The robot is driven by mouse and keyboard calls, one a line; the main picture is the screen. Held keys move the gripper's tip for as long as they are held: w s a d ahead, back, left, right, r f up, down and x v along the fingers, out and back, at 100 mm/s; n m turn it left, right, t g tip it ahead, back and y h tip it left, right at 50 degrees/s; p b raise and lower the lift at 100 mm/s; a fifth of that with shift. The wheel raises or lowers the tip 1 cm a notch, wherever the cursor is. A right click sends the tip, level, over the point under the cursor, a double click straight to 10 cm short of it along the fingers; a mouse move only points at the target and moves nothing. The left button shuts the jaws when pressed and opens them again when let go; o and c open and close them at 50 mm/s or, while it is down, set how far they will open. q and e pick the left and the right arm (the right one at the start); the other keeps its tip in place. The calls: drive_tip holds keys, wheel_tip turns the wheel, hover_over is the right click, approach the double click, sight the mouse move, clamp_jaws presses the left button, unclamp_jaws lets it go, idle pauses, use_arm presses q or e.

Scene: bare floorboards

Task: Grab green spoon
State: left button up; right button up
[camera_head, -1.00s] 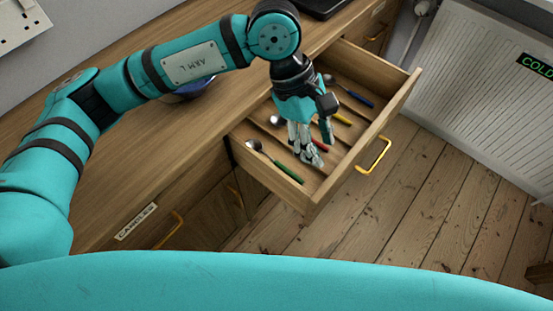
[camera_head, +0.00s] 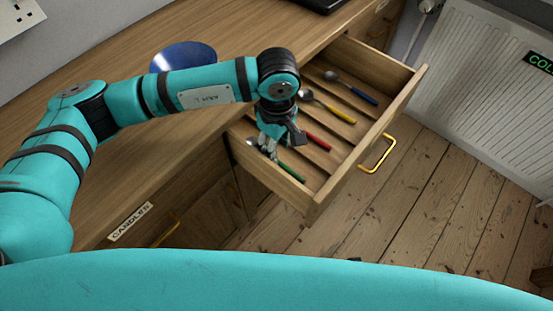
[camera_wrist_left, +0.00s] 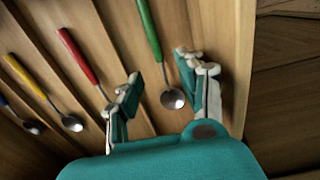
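The green spoon (camera_head: 291,172) lies in the nearest compartment of the open drawer. In the left wrist view its green handle (camera_wrist_left: 149,28) points up and its metal bowl lies between my gripper's fingers. My left gripper (camera_head: 268,150) is over the bowl end of the green spoon and hides part of it in the head view. In the wrist view the left gripper (camera_wrist_left: 165,92) is open, its fingers spread on either side of the spoon's bowl. Whether the fingers touch the spoon cannot be told. My right gripper is not in view.
A red spoon (camera_head: 317,140), a yellow spoon (camera_head: 330,107) and a blue spoon (camera_head: 352,88) lie in the other compartments. The open drawer (camera_head: 313,205) has low wooden walls and dividers. A blue bowl (camera_head: 184,55) stands on the counter behind my arm. A radiator (camera_head: 478,95) is at right.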

use_arm(q)
drive_tip(key=shift+f, duration=2.65)
clamp_jaws()
